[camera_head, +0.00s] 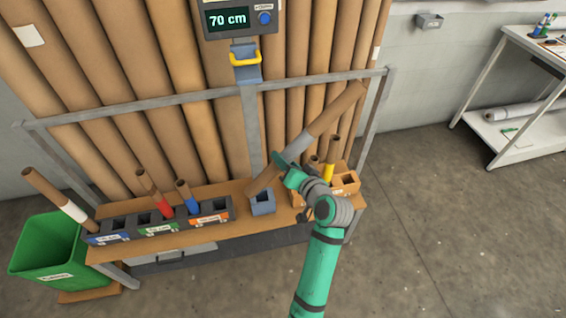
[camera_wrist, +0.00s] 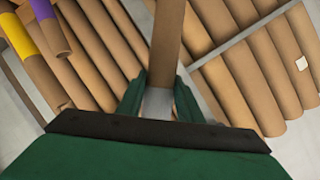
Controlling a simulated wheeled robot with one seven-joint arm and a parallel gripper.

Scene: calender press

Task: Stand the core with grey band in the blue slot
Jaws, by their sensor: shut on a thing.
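My gripper (camera_head: 289,172) is shut on a long brown core (camera_head: 340,111) with a grey band (camera_head: 321,143). The core is tilted, upper end to the right, and held above the bench. In the wrist view the core (camera_wrist: 168,40) rises between the two fingers, with the grey band (camera_wrist: 158,103) at the grip. A dark slot block with a blue label (camera_head: 108,238) sits at the bench's left end. A white-banded core (camera_head: 73,211) leans at its left side, and an opening shows to the right. A separate blue-grey single-socket block (camera_head: 262,204) is below the core's lower end.
Green-labelled (camera_head: 158,229) and orange-labelled (camera_head: 209,219) blocks hold red- and blue-banded cores. A wooden rack (camera_head: 345,184) with a yellow-banded core is near my arm. A metal rail (camera_head: 180,101) and tall tubes stand behind. A green bin (camera_head: 45,252) is at left.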

